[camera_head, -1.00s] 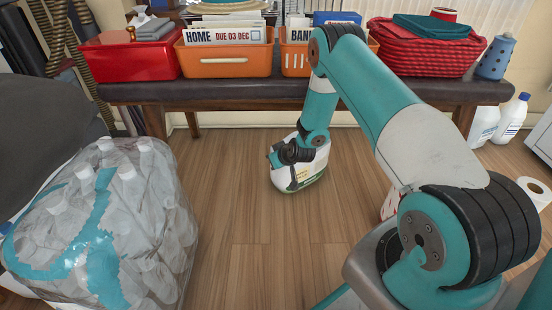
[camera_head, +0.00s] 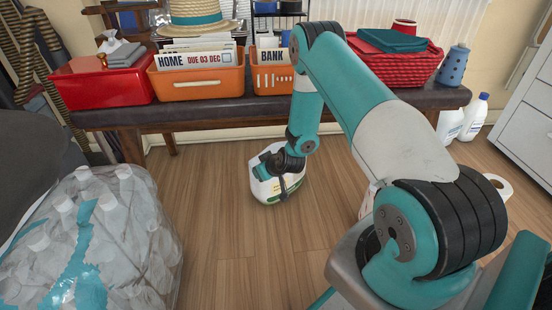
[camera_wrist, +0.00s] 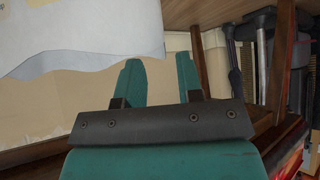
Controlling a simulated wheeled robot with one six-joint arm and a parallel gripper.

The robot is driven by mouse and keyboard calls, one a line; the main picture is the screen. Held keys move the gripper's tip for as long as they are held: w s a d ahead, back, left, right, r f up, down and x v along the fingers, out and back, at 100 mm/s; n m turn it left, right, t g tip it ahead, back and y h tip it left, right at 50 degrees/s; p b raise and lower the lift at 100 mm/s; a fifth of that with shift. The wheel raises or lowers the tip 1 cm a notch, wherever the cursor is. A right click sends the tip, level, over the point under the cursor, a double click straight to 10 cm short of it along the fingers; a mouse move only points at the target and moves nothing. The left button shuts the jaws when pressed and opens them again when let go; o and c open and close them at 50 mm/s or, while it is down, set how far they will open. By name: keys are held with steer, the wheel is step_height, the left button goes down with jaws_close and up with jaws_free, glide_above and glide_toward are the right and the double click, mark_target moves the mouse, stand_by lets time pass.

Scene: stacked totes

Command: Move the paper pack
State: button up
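A white pack (camera_head: 262,187) with a green lower edge and small printing is in the middle of the head view, over the wood floor; I take it to be the paper pack. Whether it touches the floor is unclear. My gripper (camera_head: 290,180) hangs in front of its right side and hides part of it. In the wrist view, my gripper's two teal fingers (camera_wrist: 159,75) stand apart with nothing seen between them. A large white surface with a wavy grey-blue band (camera_wrist: 80,40) fills the upper left there; it may be the pack.
A dark bench (camera_head: 190,112) behind holds a red bin (camera_head: 100,88), orange file trays (camera_head: 205,84) and a red basket (camera_head: 395,68). Wrapped bottles (camera_head: 95,240) stand at left. White bottles (camera_head: 474,117) and a white drawer unit (camera_head: 525,110) are at right. Floor left of the pack is clear.

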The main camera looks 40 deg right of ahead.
steer(key=p+v, duration=0.4)
steer(key=v, duration=0.7)
steer(key=s+a+r+n+g+y+p, duration=0.1)
steer(key=a+r+n+g+y+p, duration=0.15)
steer(key=a+r, duration=0.85)
steer(key=a+r+n+g+y+p, duration=0.1)
steer(key=a+r+n+y+p, duration=0.15)
steer(key=a+r, duration=0.85)
steer(key=s+a+r+n+g+h+p, duration=0.1)
steer(key=s+a+r+g+p, duration=0.15)
steer(key=s+r, duration=0.95)
steer(key=s+a+r+n+g+p, duration=0.1)
steer(key=s+r+g+p, duration=0.25)
steer(key=s+r, duration=0.8)
step_height(320, 180, up, 37)
steer(key=p, duration=3.7)
steer(key=shift+w+a+f, duration=0.15)
steer(key=shift+w+f, duration=0.05)
steer(key=shift+w, duration=0.2)
steer(key=shift+t, duration=0.25)
